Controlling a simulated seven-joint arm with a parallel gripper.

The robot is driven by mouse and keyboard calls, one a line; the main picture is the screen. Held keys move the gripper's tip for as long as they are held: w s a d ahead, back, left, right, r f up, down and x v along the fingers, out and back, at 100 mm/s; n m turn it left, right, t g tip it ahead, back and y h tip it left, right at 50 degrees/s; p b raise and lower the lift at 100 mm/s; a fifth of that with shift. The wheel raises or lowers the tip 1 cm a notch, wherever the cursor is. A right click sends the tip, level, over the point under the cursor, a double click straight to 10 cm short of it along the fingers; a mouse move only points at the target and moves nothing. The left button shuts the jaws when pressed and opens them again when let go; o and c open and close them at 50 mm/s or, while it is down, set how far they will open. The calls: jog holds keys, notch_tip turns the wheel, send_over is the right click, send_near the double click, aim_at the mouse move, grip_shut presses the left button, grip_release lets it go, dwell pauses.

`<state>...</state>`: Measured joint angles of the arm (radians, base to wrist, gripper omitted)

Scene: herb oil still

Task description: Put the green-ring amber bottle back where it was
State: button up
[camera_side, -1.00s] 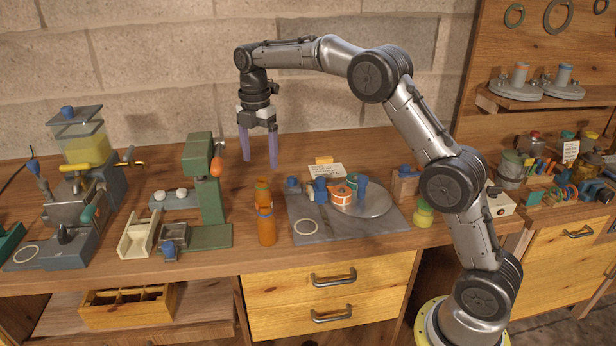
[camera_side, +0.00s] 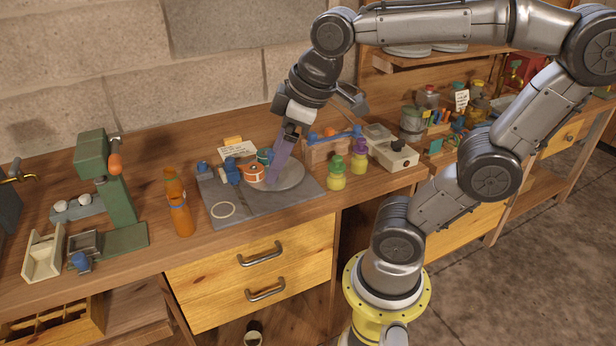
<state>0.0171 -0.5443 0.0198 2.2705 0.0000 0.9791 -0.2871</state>
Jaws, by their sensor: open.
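Two orange-amber bottles stand upright on the bench left of the grey slab, one close behind the other. The front amber bottle (camera_side: 180,218) partly hides the rear amber bottle (camera_side: 169,176). I cannot tell clearly which one carries the green ring. My gripper (camera_side: 273,172) is open, its purple fingers pointing down over the round plate (camera_side: 291,176) on the grey slab (camera_side: 232,215). It is well to the right of both bottles, and its fingers overlap in this view.
A green-capped jar (camera_side: 336,174) and a purple-capped jar (camera_side: 359,162) stand right of the slab. A green press (camera_side: 107,190) stands left of the bottles. The slab's front left has a pale ring (camera_side: 223,210).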

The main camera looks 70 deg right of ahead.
jog(key=s+f+m, duration=0.3)
jog(key=s, duration=0.2)
jog(key=shift+s+a+f+t, duration=0.15)
jog(key=shift+a+f+t, duration=0.05)
jog(key=shift+f+t, duration=0.2)
dwell(0.8)
